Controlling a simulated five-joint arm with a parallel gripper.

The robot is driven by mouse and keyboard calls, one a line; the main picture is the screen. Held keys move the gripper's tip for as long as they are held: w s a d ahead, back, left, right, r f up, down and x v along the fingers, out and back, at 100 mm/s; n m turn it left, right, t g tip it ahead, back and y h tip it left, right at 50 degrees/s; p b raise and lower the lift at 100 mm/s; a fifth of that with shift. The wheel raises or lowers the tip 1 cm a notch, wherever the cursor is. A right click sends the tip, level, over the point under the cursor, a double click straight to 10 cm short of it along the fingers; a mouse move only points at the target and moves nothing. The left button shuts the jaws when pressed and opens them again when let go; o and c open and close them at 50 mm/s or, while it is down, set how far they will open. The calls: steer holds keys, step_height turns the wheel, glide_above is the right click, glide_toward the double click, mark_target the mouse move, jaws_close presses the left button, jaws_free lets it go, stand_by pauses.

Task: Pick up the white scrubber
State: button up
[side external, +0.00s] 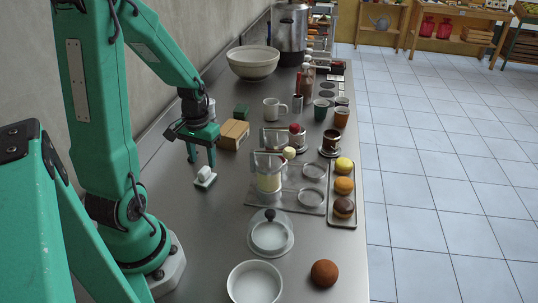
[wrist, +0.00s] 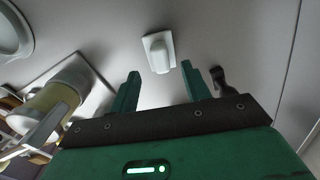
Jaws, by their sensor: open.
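The white scrubber (side external: 205,176) lies on the steel counter, below and slightly in front of my gripper (side external: 202,157) in the side view. It is a small white block with a raised grip on a flat base. In the wrist view the white scrubber (wrist: 158,52) shows just beyond the fingertips, roughly centred between them. My gripper (wrist: 159,80) is open there, with its two green fingers apart and nothing between them. The fingers appear to stand above the counter and clear of the scrubber; the exact height is hard to tell.
A cardboard box (side external: 233,134) and a green block (side external: 242,112) stand behind the gripper. A grey tray (side external: 292,199) with a cream cylinder (side external: 269,180) is to the right. A lidded dish (side external: 270,236) and a white bowl (side external: 255,284) stand nearer the camera. Bare counter surrounds the scrubber.

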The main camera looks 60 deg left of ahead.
mark_target(204, 169)
steer(key=shift+f, duration=0.1)
steer(key=shift+s+f, duration=0.15)
steer(key=shift+f, duration=2.35)
steer(key=c, duration=0.6)
steer(key=shift+c, duration=0.2)
steer(key=shift+r, duration=0.15)
steer(key=shift+r, duration=4.9)
